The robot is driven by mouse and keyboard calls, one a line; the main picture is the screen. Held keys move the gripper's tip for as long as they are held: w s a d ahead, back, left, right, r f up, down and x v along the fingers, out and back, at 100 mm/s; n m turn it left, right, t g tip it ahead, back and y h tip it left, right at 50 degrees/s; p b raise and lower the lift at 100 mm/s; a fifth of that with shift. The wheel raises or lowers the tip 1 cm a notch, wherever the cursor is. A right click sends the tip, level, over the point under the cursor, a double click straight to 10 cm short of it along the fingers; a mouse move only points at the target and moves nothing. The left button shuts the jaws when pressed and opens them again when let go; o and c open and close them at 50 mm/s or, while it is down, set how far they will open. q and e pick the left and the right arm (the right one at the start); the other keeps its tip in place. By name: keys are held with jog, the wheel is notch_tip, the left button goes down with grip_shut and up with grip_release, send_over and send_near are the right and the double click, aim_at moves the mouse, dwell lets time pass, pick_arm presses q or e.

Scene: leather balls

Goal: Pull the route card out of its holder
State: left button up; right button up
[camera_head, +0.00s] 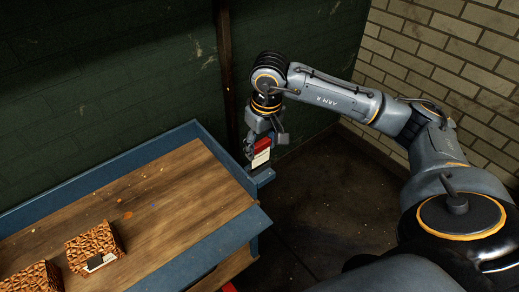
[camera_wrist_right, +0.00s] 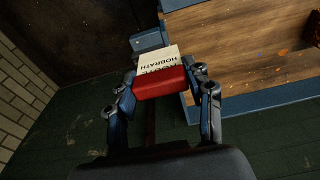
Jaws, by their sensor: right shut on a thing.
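The route card (camera_head: 262,158) has a red top part and a white part below, in the head view beside the table's far right corner. In the right wrist view the card (camera_wrist_right: 158,64) shows upside-down lettering that reads ROUTE and HOBRATH. My right gripper (camera_head: 262,143) points down and is shut on the red part, with a finger at each side. A blue bracket (camera_head: 264,178), which looks like the holder, juts from the table corner just below the card. I cannot tell whether the card's lower edge is still inside it. My left gripper is not in view.
The wooden table (camera_head: 160,215) has a raised blue rim. Two brown woven-looking boxes (camera_head: 95,243) stand on it at the lower left. A dark green wall (camera_head: 110,90) rises behind, with a pale brick wall (camera_head: 450,60) at the right. The floor (camera_head: 330,190) right of the table is clear.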

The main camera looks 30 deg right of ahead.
jog(key=s+a+r+b, duration=0.1)
jog(key=s+a+r, duration=0.25)
jog(key=s, duration=0.25)
pick_arm(q)
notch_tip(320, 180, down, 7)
jog(key=b, duration=0.5)
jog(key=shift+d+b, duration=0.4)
pick_arm(e)
jog(key=f, duration=0.1)
jog(key=s+f, duration=0.1)
jog(key=f, duration=0.3)
jog(key=shift+s+a, duration=0.15)
jog(key=shift+a, duration=0.25)
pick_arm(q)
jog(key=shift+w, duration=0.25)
pick_arm(e)
jog(key=shift+f, duration=0.15)
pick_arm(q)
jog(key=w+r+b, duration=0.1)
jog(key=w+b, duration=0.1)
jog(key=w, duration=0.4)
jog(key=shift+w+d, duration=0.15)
pick_arm(e)
jog(key=shift+f, duration=0.95)
